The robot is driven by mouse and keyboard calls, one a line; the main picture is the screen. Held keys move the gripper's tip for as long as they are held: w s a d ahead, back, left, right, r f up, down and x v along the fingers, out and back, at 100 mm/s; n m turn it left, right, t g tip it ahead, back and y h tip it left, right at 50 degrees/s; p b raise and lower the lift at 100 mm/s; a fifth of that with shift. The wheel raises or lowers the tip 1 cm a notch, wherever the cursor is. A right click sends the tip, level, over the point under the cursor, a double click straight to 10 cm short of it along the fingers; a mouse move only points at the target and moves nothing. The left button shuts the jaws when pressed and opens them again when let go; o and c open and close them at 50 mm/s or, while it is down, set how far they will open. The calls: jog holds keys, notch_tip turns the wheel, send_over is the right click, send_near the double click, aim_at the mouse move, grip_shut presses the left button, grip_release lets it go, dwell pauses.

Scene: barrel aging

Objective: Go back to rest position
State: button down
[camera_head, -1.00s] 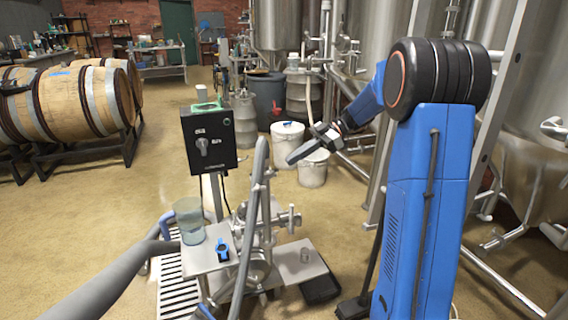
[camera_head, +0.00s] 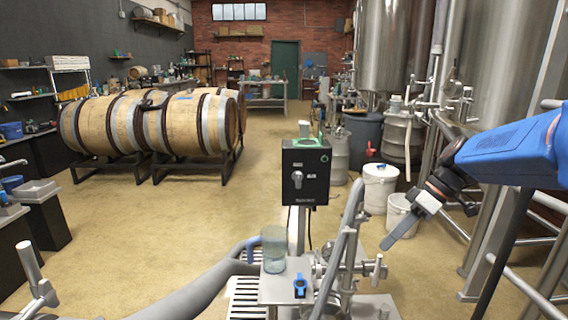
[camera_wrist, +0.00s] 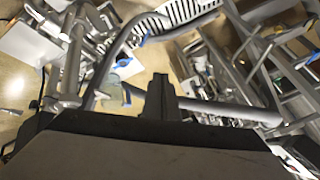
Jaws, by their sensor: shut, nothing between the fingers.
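My gripper (camera_head: 402,228) is shut and empty, with its fingers together and pointing down and left. It hangs in the air at the right of the head view, in front of the white buckets and clear of the equipment cart. In the wrist view the closed fingers (camera_wrist: 160,98) show dark at the centre, with nothing between them. My blue arm reaches in from the right edge.
A steel cart (camera_head: 262,290) with a clear container (camera_head: 274,248), a blue clamp (camera_head: 300,287) and a black control box (camera_head: 306,171) stands in front. White buckets (camera_head: 380,188) and steel tanks (camera_head: 395,45) stand at right. Barrels (camera_head: 188,123) rest at left. Open floor lies between.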

jog(key=s+d+f+m+t+h, duration=0.1)
jog(key=s+m, duration=0.4)
jog(key=s, duration=0.5)
jog(key=s+d+f+m+t+h, duration=0.1)
jog(key=s+f+m+t+h, duration=0.3)
jog(key=s, duration=0.6)
jog(key=shift+d+f+m+h, duration=0.3)
jog(key=shift+f+m+h, duration=0.4)
jog(key=shift+m+h, duration=0.3)
jog(key=shift+s, duration=0.1)
